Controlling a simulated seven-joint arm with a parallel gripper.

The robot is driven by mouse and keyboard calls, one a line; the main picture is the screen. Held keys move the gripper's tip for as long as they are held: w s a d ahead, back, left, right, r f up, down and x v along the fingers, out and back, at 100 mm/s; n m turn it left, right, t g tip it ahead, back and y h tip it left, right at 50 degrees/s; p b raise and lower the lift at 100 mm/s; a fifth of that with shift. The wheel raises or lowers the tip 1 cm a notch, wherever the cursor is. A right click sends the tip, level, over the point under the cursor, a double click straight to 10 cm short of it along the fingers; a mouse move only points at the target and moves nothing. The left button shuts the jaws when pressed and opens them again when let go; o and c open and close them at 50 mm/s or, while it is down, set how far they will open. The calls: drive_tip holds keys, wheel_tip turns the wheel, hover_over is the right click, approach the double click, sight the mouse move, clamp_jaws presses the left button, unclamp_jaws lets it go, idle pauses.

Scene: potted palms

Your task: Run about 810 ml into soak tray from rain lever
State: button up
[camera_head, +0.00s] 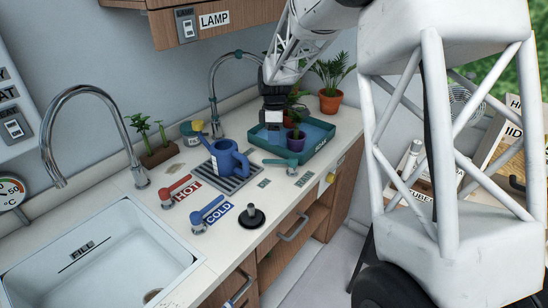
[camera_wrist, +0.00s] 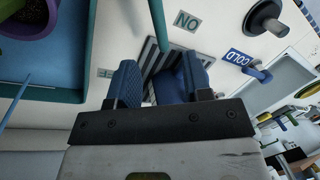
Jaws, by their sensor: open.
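The soak tray (camera_head: 325,147) is a teal tray at the back right of the counter, with blue water inside; it also shows at the left of the wrist view (camera_wrist: 70,97). A teal lever (camera_head: 283,162) stands at its front edge; I take it as the rain lever, though I cannot read its label. A teal bar, likely its handle, shows at the top of the wrist view (camera_wrist: 158,22). My gripper (camera_head: 273,122) is open and empty, above the tray's left end; its fingers spread in the wrist view (camera_wrist: 160,78), with grille and blue can beyond.
A blue watering can (camera_head: 227,160) stands on the drain grille (camera_head: 228,182). A purple pot (camera_head: 294,139) is in the tray; a terracotta pot (camera_head: 330,102) stands behind. Red HOT lever (camera_head: 181,188), blue COLD lever (camera_head: 207,213), black knob (camera_head: 252,217) and sink (camera_head: 100,258) lie left and front.

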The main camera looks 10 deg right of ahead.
sight(279, 162)
drive_tip(key=shift+s+a+f, duration=0.1)
drive_tip(key=shift+s+f, duration=0.15)
drive_tip(key=shift+f, duration=1.05)
drive_tip(key=shift+s+d+f, duration=0.1)
drive_tip(key=shift+s+f, duration=0.15)
drive_tip(key=shift+f, duration=1)
drive_tip(key=shift+s+a+f, duration=0.1)
drive_tip(key=shift+s+f, duration=0.15)
drive_tip(key=shift+f, duration=1.05)
clamp_jaws()
